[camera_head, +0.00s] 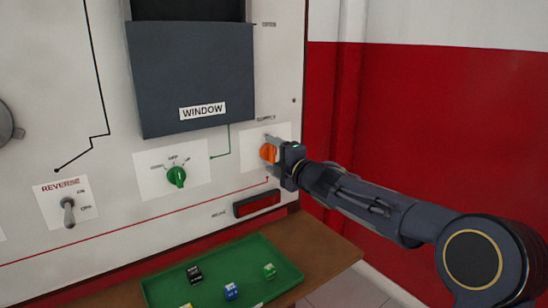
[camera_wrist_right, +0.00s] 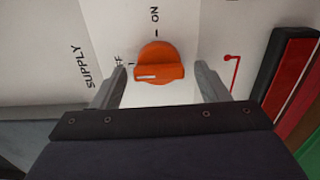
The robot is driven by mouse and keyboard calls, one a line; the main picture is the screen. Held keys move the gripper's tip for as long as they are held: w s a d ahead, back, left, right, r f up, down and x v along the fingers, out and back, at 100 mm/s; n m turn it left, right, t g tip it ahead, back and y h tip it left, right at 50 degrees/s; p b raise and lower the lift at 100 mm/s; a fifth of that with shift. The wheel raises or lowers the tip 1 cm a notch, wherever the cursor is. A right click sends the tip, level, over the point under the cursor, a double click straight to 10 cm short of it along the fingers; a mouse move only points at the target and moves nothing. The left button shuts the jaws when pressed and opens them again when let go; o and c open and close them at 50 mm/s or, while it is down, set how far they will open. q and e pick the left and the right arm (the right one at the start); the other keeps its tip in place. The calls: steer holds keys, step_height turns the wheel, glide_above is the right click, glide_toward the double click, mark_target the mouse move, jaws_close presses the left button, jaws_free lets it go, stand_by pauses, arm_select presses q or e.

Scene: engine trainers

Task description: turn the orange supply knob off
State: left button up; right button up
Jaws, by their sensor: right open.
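The orange supply knob (camera_head: 268,152) sits on a white plate on the panel, under a SUPPLY label. It also shows in the right wrist view (camera_wrist_right: 160,62), where the white line on its grip bar points left, toward the partly hidden OFF label. My left gripper is not in view.
A green knob (camera_head: 176,177) and a REVERSE toggle (camera_head: 68,212) are to the left. The dark WINDOW box (camera_head: 190,75) juts out above. A red-and-black part (camera_head: 257,203) is below. A green tray (camera_head: 165,290) with small blocks lies on the wooden shelf.

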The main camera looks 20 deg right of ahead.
steer(key=v, duration=0.8)
steer(key=shift+w, duration=0.1)
